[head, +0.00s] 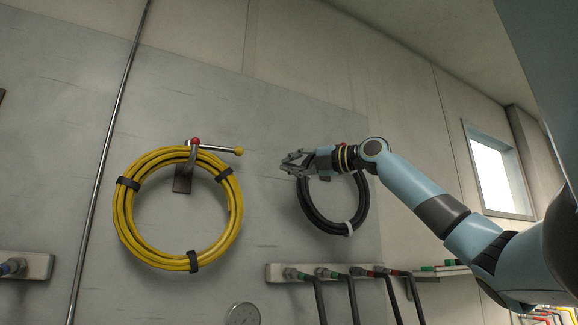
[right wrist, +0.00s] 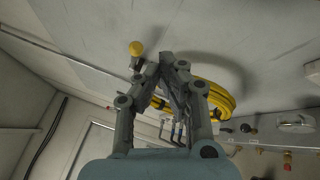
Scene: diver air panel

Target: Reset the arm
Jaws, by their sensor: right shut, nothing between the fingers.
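My right arm (head: 425,195) reaches in from the right in the head view. My right gripper (head: 287,163) is shut and empty, in front of the wall panel and the upper part of a black hose coil (head: 323,219). Its fingers also show in the right wrist view (right wrist: 173,62), drawn together at the tips. To its left, a hook with a red ball (head: 195,141) and a rod ending in a yellow ball (head: 239,151) holds a yellow hose coil (head: 124,212). The gripper is apart from the yellow ball. My left gripper is not in view.
A valve manifold (head: 275,273) with several dark hoses hangs low on the panel. A gauge (head: 242,314) sits at the bottom edge. A vertical metal pipe (head: 98,175) runs at left. A window (head: 497,168) is at right. The upper panel is bare.

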